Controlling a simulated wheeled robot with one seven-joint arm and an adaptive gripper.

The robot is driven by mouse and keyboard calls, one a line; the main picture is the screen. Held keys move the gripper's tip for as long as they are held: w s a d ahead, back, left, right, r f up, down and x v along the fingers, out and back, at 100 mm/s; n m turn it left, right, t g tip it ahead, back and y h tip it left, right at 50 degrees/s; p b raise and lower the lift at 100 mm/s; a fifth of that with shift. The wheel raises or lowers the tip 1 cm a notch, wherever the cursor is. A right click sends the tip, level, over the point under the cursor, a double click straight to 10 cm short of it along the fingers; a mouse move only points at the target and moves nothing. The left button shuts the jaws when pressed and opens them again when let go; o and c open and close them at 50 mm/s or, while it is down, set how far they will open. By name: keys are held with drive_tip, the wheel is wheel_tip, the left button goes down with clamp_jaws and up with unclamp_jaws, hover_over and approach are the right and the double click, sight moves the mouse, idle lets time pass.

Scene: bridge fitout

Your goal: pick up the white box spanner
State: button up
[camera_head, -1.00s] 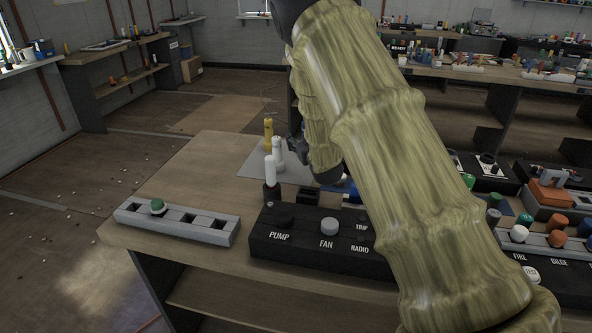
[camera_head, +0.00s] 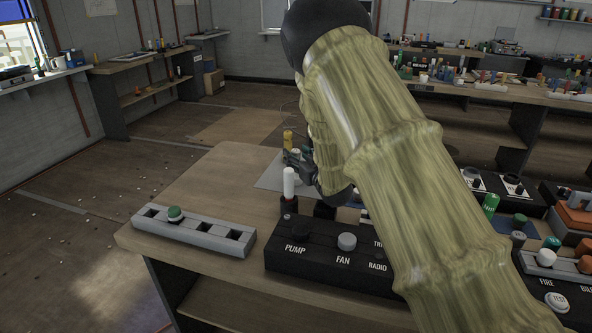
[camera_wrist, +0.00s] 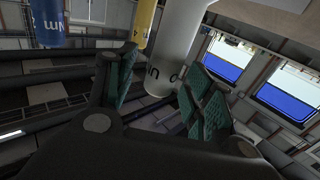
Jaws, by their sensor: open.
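In the wrist view a white cylinder (camera_wrist: 180,45) with dark lettering, likely the white box spanner, stands between the green-padded fingers of my gripper (camera_wrist: 160,80). The fingers are apart, one on each side of it; I cannot tell whether they touch it. A white upright cylinder (camera_head: 289,182) stands nearer, in a dark holder. A second whitish top shows at the gripper, mostly covered by the fingers.
A yellow cylinder (camera_head: 288,138) stands just behind the gripper; it also shows in the wrist view (camera_wrist: 145,22), with a blue cylinder (camera_wrist: 47,22) at left. A black switch panel (camera_head: 330,268) and a grey socket strip (camera_head: 190,234) lie nearer. The bench's left side (camera_head: 200,185) is clear.

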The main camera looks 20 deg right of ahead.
drive_tip(key=shift+w+a, duration=0.15)
drive_tip(key=shift+w, duration=0.45)
drive_tip(key=shift+c, duration=0.4)
clamp_jaws()
drive_tip(key=shift+r, duration=0.2)
wheel_tip(320, 180, up, 10)
drive_tip(key=shift+f, duration=0.15)
